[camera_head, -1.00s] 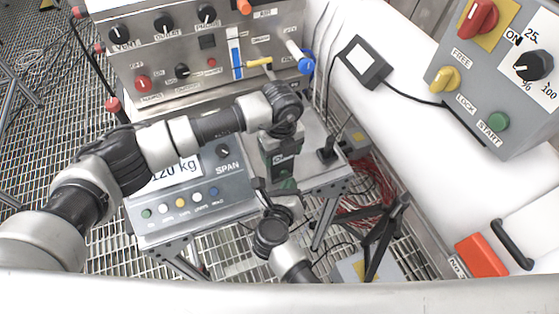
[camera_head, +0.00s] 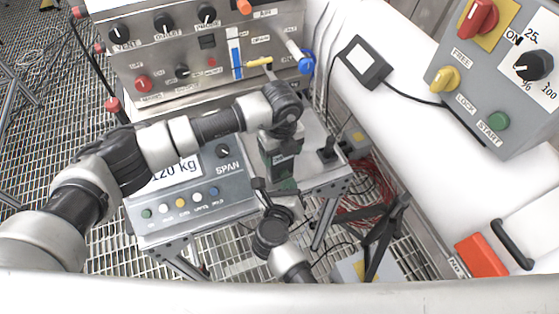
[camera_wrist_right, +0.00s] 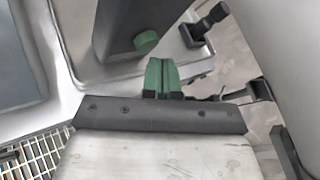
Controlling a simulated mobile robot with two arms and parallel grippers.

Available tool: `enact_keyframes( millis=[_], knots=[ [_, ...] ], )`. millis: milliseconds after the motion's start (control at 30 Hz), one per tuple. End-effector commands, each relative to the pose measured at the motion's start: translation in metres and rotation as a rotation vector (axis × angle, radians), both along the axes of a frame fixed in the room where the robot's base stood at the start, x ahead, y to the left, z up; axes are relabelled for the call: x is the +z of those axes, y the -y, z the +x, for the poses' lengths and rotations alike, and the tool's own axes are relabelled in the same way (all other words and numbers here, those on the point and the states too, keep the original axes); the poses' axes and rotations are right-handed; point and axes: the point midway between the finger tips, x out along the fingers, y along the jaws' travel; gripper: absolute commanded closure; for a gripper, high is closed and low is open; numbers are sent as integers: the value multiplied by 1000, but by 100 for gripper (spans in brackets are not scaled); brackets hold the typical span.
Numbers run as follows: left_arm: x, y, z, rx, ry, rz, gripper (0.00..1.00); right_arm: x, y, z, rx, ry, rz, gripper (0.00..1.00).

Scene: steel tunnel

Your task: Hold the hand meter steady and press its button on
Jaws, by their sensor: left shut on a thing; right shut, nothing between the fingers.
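The hand meter (camera_head: 281,152) is a dark box held upright above the steel bench's right side. My left gripper (camera_head: 281,129) is shut on its upper part and hides the top. In the right wrist view the meter's dark body (camera_wrist_right: 128,22) is at the top, with a round green button (camera_wrist_right: 146,42) on it. My right gripper (camera_head: 283,184) is just below the meter on the near side. Its green fingers, also in the right wrist view (camera_wrist_right: 162,76), are together with nothing between them. They look close to the button, a little below and right of it; touch cannot be told.
A scale box (camera_head: 190,203) marked "120 kg" and "SPAN" stands left of the meter. A panel with knobs (camera_head: 200,60) is behind. A small black socket (camera_head: 327,152) sits on the bench to the right. Red cables (camera_head: 368,185) lie beyond the bench.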

Motion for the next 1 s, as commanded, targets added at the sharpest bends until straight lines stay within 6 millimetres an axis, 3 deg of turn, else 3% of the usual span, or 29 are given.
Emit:
enact_keyframes(
  millis=[233, 700, 1000],
  knots=[
    [0, 0, 0, -1, -1, 0, 56, 0, 1, -2, 0, 0, 0, 100],
    [0, 0, 0, 0, -1, 0, 56, -1, 22, -43, 1, -2, 0, 100],
    [0, 0, 0, 0, -1, 0, 56, 0, 27, -53, 0, 1, 0, 100]
  ],
)
